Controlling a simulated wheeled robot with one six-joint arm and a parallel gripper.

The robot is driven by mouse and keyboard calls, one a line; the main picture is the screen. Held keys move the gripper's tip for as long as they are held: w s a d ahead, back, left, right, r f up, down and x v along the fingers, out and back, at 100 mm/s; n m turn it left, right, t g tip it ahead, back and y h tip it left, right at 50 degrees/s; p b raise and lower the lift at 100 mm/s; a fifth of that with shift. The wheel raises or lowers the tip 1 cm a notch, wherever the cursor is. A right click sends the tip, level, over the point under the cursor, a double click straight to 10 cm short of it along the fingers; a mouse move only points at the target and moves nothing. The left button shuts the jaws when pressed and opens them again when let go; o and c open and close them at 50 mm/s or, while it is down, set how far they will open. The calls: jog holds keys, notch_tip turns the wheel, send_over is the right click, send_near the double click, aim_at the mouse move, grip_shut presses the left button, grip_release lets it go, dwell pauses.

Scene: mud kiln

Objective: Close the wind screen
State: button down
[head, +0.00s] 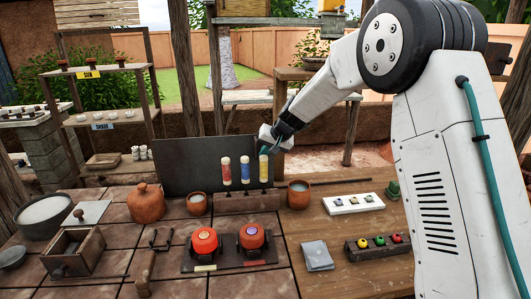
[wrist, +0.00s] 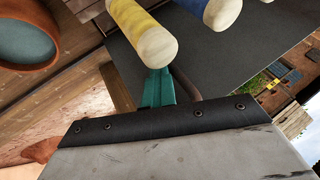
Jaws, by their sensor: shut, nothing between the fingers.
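The wind screen seems to be the dark grey upright panel (head: 180,165) at the back of the tiled counter in the head view. It also shows in the wrist view (wrist: 265,38), behind the coloured tubes. My gripper (head: 264,150) is at the panel's right end, just above and behind the yellow tube. In the wrist view its teal fingers (wrist: 156,90) are shut and empty. A thin brown bar (wrist: 186,84) is right beside the fingers; I cannot tell whether they touch it. The panel's right edge is partly hidden by my gripper.
Red (head: 226,171), blue (head: 245,170) and yellow (head: 264,168) tubes stand in front of the panel, close to my gripper. A clay cup (head: 298,194) stands to their right. A lidded jar (head: 146,203) and burners with red pots (head: 204,241) are in front.

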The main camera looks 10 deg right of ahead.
jog(key=s+d+r, duration=0.6)
jog(key=d+r, duration=0.1)
jog(key=r, duration=0.1)
jog(key=s+d+g+h, duration=0.2)
jog(key=s, duration=2.2)
jog(key=s+d+r+n+g+h, duration=0.1)
jog(key=s+d+g+h, duration=0.1)
jog(key=s, duration=2.2)
jog(key=shift+s+d+r+g, duration=0.15)
jog(key=shift+s+d+g, duration=0.15)
jog(key=shift+d, duration=0.3)
